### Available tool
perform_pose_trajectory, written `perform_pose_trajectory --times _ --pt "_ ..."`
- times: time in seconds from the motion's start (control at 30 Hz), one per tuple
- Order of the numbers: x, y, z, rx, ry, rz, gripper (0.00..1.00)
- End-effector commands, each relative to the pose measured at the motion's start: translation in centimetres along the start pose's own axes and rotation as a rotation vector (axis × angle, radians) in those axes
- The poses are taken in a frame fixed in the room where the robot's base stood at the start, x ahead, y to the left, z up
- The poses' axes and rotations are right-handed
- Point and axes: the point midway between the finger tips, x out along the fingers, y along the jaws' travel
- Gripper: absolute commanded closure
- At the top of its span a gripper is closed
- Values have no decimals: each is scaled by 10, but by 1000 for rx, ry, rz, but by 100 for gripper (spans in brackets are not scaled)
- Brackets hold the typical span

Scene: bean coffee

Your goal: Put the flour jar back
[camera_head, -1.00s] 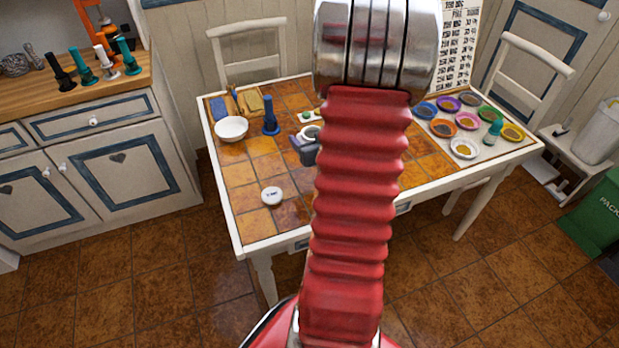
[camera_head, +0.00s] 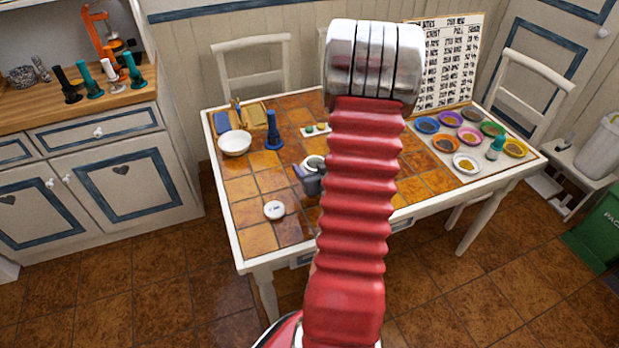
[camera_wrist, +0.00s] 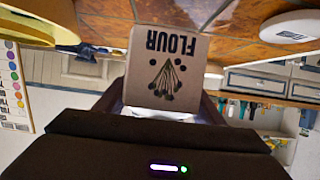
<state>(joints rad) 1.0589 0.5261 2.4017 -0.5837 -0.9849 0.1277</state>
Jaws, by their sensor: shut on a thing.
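The flour jar (camera_wrist: 165,78) is a beige, box-like container with the word FLOUR and a dark plant print. It fills the middle of the wrist view. My gripper (camera_wrist: 160,112) is shut on it, with a dark finger at each side of its lower part in the picture. The tiled table (camera_head: 255,185) shows behind the jar in the wrist view. I cannot tell whether the jar touches it. In the head view my red arm hides the jar, and I cannot make out the gripper there.
On the table are a white bowl (camera_head: 235,143), a blue upright tool (camera_head: 273,130), a round white disc (camera_head: 274,210) and a dark grey item (camera_head: 312,182) beside my arm. Several coloured bowls stand at the right.

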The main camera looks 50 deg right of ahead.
Motion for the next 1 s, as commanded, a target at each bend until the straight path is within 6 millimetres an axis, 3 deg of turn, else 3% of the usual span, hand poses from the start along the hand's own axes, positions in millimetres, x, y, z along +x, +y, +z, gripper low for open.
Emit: perform_pose_trajectory --times 0.5,0.97,1.0 --pt "15 0 36 1 0 0 77" --pt "17 0 40 -1 1 -1 77" --pt "17 -1 40 0 0 -1 35"
